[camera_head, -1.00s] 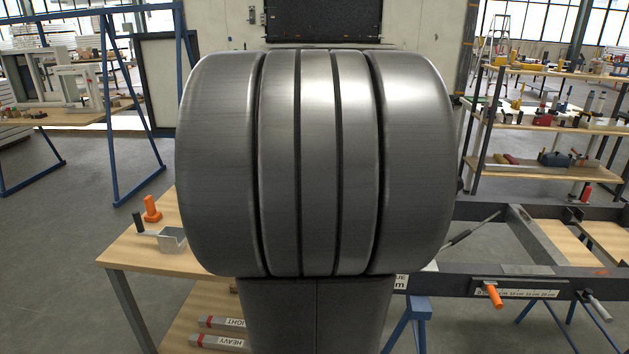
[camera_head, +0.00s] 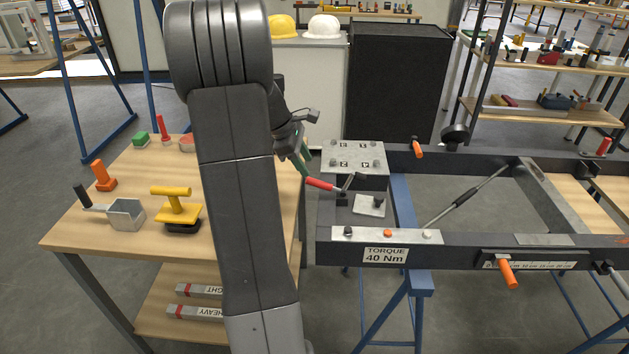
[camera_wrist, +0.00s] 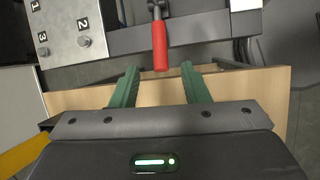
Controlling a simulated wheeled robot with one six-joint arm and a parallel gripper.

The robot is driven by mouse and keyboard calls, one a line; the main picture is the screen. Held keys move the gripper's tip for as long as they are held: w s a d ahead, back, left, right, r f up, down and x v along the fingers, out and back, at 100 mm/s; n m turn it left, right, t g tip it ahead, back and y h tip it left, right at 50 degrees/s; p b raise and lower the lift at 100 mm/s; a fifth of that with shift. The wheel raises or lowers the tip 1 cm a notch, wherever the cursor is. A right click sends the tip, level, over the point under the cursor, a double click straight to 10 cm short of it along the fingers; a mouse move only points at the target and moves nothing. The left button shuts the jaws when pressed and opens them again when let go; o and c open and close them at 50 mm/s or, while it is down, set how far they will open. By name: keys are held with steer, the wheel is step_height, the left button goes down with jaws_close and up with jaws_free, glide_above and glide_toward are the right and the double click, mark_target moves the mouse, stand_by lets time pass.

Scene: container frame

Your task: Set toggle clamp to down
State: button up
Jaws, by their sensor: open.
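The toggle clamp has a red handle (camera_head: 321,184) that points left over the workbench, from a dark metal mount at the left end of the frame. In the wrist view its red handle (camera_wrist: 159,48) lies just beyond the fingertips, roughly centred between them. My gripper (camera_head: 303,163) has green fingers and is beside the handle's end, partly hidden by my arm. In the wrist view my gripper (camera_wrist: 159,75) is open and empty, with a finger on each side of the handle's line. I cannot tell any contact with the handle.
A numbered bolt plate (camera_head: 355,157) stands right behind the clamp. The dark frame (camera_head: 465,252) extends right, with orange handles (camera_head: 417,148) on it. The wooden workbench (camera_head: 80,232) at left holds a yellow-handled tool (camera_head: 176,208) and a metal scoop (camera_head: 127,213).

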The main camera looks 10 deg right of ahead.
mark_target(316, 180)
steer(key=x, duration=0.8)
steer(key=shift+f, duration=0.15)
jaws_close()
